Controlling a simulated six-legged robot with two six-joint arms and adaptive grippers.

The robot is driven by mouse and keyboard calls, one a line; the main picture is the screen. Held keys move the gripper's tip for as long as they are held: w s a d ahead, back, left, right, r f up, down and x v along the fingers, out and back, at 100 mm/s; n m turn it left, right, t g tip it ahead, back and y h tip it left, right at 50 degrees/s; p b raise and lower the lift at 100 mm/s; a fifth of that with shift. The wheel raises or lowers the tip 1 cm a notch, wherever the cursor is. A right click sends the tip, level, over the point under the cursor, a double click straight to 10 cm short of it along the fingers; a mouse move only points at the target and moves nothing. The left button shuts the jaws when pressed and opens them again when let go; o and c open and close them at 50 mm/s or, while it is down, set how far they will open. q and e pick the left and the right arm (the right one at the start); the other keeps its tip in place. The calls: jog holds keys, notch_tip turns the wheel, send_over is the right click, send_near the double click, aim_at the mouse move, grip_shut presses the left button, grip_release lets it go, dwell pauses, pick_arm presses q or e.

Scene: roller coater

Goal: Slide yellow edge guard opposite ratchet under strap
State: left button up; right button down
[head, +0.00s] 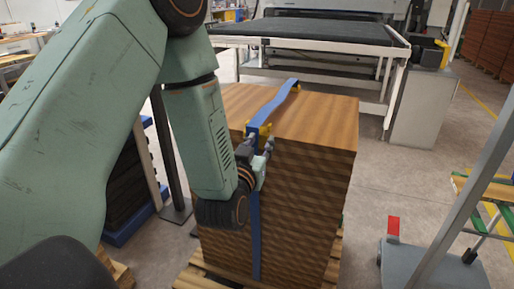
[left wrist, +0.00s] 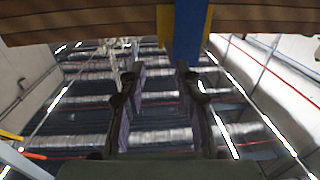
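A blue strap (head: 272,107) runs over the top of a tall stack of wooden boards (head: 313,122) and down its near face. A yellow edge guard (head: 265,130) sits at the near top edge, with the strap across it. Another yellow guard (head: 296,90) shows at the far edge. My left gripper (head: 256,146) is just below the near guard, in front of the strap. In the left wrist view, its fingers (left wrist: 160,72) are apart with nothing between them. The strap (left wrist: 188,30) and near guard (left wrist: 165,27) lie beyond the fingertips. I see no ratchet. My right gripper is out of view.
The stack stands on a wooden pallet (head: 190,277). A roller machine with a dark conveyor bed (head: 310,32) is behind it. A grey cart with a post (head: 425,268) and a green and yellow step ladder (head: 488,190) stand at right. Floor is open right of the stack.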

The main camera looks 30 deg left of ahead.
pick_arm(q)
jog(key=shift+v, duration=1.05)
jog(key=shift+f, duration=0.1)
jog(key=s+d+f+g+h, duration=0.1)
jog(key=s+d+f+g, duration=0.2)
jog(key=f, duration=0.4)
jog(key=s+d+f+m+g+h, duration=0.1)
jog(key=s+f+g+h, duration=0.1)
jog(key=s+f+g, duration=0.3)
jog(key=s+d+f+g+h, duration=0.1)
jog(key=s+d+f+g, duration=0.15)
jog(key=f, duration=0.55)
jog(key=s+d+f+m+g, duration=0.1)
jog(key=s+f+g, duration=0.2)
jog(key=s, duration=0.8)
jog(key=s+d+f+g+h+p, duration=0.1)
jog(key=s+f+g, duration=0.3)
jog(key=s+f, duration=0.4)
jog(key=s, duration=0.4)
jog(key=shift+m, duration=0.4)
